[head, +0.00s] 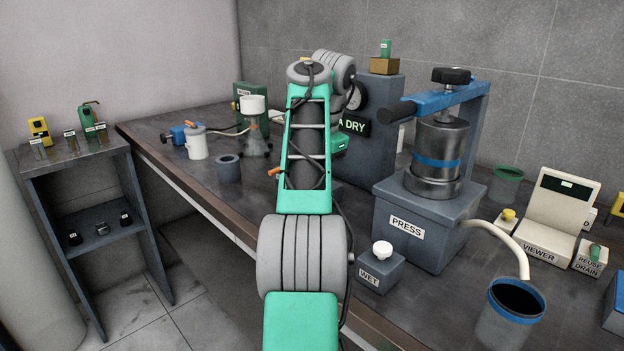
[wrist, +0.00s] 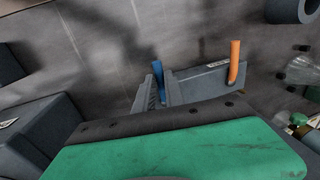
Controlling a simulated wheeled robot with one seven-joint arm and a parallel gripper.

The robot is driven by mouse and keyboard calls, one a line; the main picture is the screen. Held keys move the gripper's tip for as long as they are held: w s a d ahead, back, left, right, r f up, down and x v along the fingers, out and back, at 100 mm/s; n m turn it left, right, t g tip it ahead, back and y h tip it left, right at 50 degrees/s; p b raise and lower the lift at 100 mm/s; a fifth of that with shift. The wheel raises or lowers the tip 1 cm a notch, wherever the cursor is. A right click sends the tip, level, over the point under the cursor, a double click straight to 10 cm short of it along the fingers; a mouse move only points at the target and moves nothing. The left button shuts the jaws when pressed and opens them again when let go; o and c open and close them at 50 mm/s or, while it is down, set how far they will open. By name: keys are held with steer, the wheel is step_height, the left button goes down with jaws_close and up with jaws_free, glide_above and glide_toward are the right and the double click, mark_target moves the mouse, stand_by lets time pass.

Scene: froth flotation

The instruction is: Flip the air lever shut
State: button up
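An upright orange lever handle (wrist: 234,62) shows just right of my gripper (wrist: 160,92) in the wrist view. It rises at the right end of a grey, labelled block; the label is unreadable. An upright blue piece (wrist: 158,78) stands just beyond my fingertips; whether it is a second lever is unclear. In the head view, the orange handle (head: 275,171) pokes out left of my arm, and my arm hides the block and my fingers. I see no object clearly held. The finger gap and any contact with the levers cannot be made out.
A dark grey ring (head: 228,168) and a white jar (head: 197,143) stand left of my arm. The press (head: 408,222) with its blue lever and the WET box (head: 379,270) stand to the right. The DRY unit (head: 377,125) is behind. Bare bench lies around the ring.

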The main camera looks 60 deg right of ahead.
steer(key=shift+o, duration=0.7)
steer(key=shift+s+d, duration=0.1)
steer(key=shift+d, duration=0.05)
steer(key=r+p, duration=0.1)
steer(key=r, duration=0.1)
steer(key=s+r+p, duration=0.1)
steer(key=r+p, duration=0.1)
steer(key=r, duration=0.1)
steer(key=r+p, duration=0.1)
steer(key=r, duration=0.1)
steer(key=shift+s+a+r+p, duration=0.15)
steer(key=shift+a+r+p, duration=0.15)
steer(key=shift+p, duration=0.1)
